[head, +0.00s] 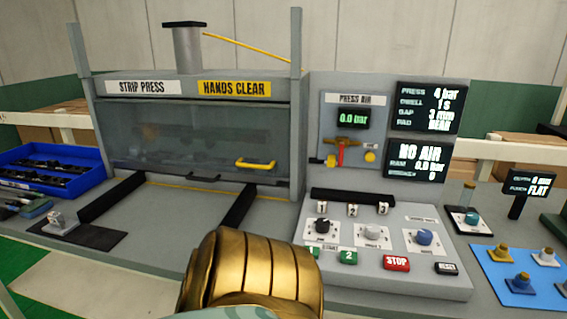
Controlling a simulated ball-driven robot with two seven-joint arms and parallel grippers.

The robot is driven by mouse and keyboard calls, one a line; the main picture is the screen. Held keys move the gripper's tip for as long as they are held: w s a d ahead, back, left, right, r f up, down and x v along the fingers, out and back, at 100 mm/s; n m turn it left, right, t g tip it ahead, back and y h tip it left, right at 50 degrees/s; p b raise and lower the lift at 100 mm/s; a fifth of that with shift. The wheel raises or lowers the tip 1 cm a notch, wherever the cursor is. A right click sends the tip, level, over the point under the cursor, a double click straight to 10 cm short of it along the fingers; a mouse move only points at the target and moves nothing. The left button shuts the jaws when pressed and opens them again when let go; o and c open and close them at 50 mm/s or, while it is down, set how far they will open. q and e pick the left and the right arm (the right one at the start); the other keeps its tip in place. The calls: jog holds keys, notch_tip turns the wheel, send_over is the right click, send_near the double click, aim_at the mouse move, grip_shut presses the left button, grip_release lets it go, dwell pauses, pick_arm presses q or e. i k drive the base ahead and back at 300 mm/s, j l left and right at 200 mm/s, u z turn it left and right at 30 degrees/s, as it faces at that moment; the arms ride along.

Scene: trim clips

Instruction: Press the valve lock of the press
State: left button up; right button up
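The strip press (205,135) stands at the left centre, with its clear guard down and a yellow handle (256,164) on it. To its right is the press air panel (356,100), whose small display (353,118) reads 0.0 bar. Below that display is a valve with a red-orange handle (340,143). A small yellow part (370,157) sits to the right of the handle and another yellow-and-red part (330,160) to its left; I cannot tell which is the valve lock. Neither gripper shows; a gold ribbed part of my own body covers the bottom centre.
A control box (450,290) with knobs, green buttons and a red stop button (396,263) lies below the panel. Screens (417,160) at right read "NO AIR" and 4 bar. A blue bin (50,170) stands left. A blue mat (510,290) with several small pieces lies right.

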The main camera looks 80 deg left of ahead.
aim_at(331, 161)
jog(key=u, duration=2.25)
jog(key=i+j+u, duration=0.25)
jog(key=k+l, duration=0.05)
